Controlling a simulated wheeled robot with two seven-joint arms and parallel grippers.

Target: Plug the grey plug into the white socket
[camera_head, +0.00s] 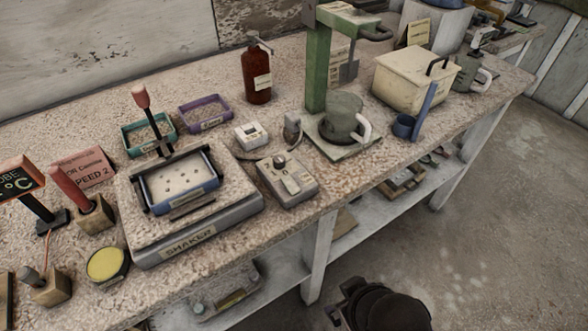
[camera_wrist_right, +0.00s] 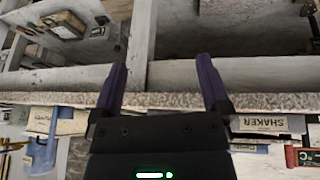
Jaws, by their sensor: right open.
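The grey plug (camera_head: 292,127) stands on the bench in the head view, just right of the white socket and apart from it. The white socket (camera_head: 251,135) is a small white block with a dark patch on top, behind the grey control box. My right gripper (camera_wrist_right: 158,70) is open and empty in the right wrist view, its two dark purple fingers spread near the bench's front edge. A dark part of my right arm shows at the bottom of the head view. Neither plug nor socket can be made out in the wrist view. My left gripper is not in view.
The grey control box (camera_head: 288,181) stands in front of the plug and socket. The shaker (camera_head: 222,205) is to the left, the green stand (camera_head: 318,70) with a grey jug (camera_head: 343,115) to the right. A brown bottle (camera_head: 257,72) stands behind. Floor in front is clear.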

